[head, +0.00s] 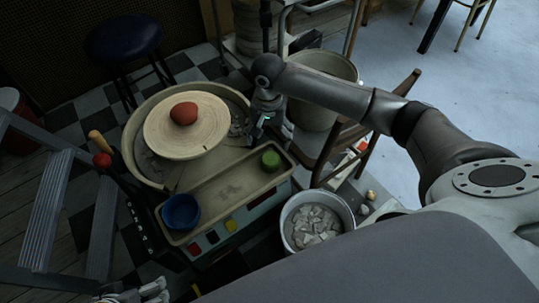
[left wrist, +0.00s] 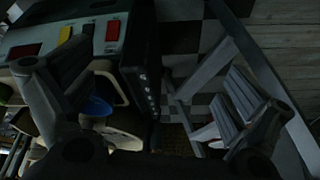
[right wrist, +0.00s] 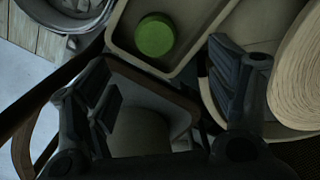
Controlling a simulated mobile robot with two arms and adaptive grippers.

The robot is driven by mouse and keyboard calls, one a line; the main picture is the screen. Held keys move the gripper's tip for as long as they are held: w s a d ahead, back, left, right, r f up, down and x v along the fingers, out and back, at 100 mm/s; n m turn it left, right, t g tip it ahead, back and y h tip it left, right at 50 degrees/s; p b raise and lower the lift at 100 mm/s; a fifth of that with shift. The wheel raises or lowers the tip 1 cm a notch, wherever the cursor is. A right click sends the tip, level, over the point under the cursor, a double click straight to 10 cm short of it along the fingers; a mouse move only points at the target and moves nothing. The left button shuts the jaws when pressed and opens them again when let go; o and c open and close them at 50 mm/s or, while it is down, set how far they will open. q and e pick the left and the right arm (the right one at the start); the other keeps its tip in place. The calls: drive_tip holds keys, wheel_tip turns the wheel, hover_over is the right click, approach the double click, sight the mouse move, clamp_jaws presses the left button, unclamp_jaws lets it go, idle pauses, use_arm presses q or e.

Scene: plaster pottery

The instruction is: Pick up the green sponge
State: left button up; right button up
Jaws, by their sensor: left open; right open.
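The green sponge (head: 270,160) is a small round block. It lies in the right end of the beige tray (head: 225,187) on the pottery wheel unit. In the right wrist view the sponge (right wrist: 154,35) shows at the top, beyond the fingertips and apart from them. My right gripper (head: 268,125) is open and empty, above the far side of the tray, a little beyond the sponge. My left gripper (head: 140,292) is at the bottom left of the head view, away from the tray. In the left wrist view its fingers are open and empty.
A blue bowl (head: 181,211) sits in the tray's left end. A reddish clay lump (head: 184,113) sits on the wheel disc (head: 160,137) left of my right gripper. A bucket of shards (head: 315,222), a wooden chair (head: 366,133) and a step ladder (head: 48,205) stand around.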

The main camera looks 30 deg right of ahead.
drive_tip(key=b, duration=0.1)
hover_over(270, 158)
wheel_tip(270, 158, down, 4)
drive_tip(key=shift+w+a+f, duration=0.1)
drive_tip(key=shift+a+f, duration=0.05)
drive_tip(key=shift+f, duration=0.3)
wheel_tip(270, 158, down, 2)
drive_tip(key=shift+f+b, duration=0.1)
drive_tip(key=shift+b, duration=0.75)
drive_tip(key=f, duration=0.1)
drive_tip(key=b, duration=0.1)
drive_tip(key=f, duration=0.1)
drive_tip(key=shift+s+d+f, duration=0.2)
drive_tip(key=shift+d+f, duration=0.05)
drive_tip(key=shift+f, duration=0.2)
use_arm(q)
drive_tip(key=w+d+r+t+h, duration=0.1)
drive_tip(key=w+d+r+t, duration=0.1)
drive_tip(key=w+r+t, duration=0.3)
drive_tip(key=w+d+r+t+h, duration=0.2)
drive_tip(key=w+r+t, duration=0.3)
drive_tip(key=w, duration=0.5)
drive_tip(key=shift+d+r+m+t, duration=0.3)
drive_tip(key=shift+d+r, duration=0.25)
drive_tip(key=shift+d, duration=0.2)
use_arm(e)
drive_tip(key=c, duration=1)
